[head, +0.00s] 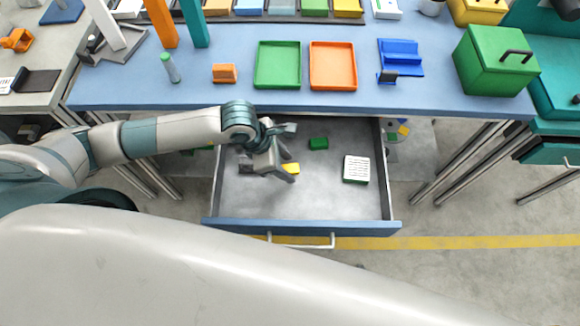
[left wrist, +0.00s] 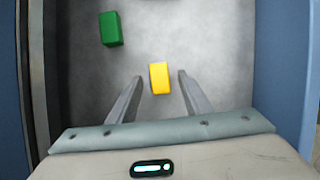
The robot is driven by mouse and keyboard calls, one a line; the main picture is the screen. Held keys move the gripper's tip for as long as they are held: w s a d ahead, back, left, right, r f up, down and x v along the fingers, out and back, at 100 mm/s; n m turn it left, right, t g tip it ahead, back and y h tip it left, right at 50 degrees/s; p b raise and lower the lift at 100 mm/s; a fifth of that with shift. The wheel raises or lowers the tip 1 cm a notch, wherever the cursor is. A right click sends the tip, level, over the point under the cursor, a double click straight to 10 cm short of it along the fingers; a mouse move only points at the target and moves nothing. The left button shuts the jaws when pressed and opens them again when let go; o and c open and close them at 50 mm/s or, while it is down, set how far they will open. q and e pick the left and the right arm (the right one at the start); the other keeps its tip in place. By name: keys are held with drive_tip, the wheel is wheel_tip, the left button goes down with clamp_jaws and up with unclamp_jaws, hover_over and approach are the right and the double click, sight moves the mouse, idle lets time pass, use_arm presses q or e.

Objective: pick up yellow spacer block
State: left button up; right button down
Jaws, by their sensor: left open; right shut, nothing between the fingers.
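The yellow spacer block (head: 292,168) lies on the floor of the open drawer, partly hidden by my left gripper in the head view. My left gripper (head: 289,168) reaches down into the drawer from the left, just above the block. In the left wrist view the yellow spacer block (left wrist: 159,78) lies between the tips of the open left fingers (left wrist: 159,80), with a gap on each side. The left gripper holds nothing. My right gripper is in neither view.
The drawer (head: 330,205) also holds a green block (head: 318,143), a white and green box (head: 356,169) and a dark piece (head: 246,168). The blue tabletop (head: 200,65) overhangs the drawer's back. A green tray (head: 278,66) and an orange tray (head: 333,66) stand on it.

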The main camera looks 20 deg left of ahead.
use_arm(q)
drive_tip(key=shift+c, duration=0.3)
clamp_jaws()
drive_tip(key=shift+r, duration=0.15)
